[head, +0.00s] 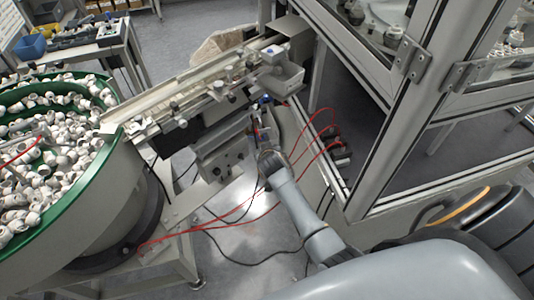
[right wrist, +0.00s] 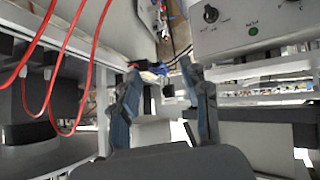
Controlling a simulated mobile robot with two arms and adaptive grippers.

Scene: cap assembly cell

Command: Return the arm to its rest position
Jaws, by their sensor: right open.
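My right arm reaches in from the lower right in the head view. Its gripper (head: 262,122) is beside the grey box under the feeder track. In the right wrist view my right gripper (right wrist: 163,85) has its two dark fingers spread apart, with nothing held between them. My left arm and gripper are not in the head view.
A bowl feeder (head: 125,190) full of white caps stands at the left. A feeder track (head: 200,90) runs up to a small tray (head: 283,80). A framed glass cabinet (head: 385,135) stands at the right. Red hoses (head: 235,215) loop near my right arm.

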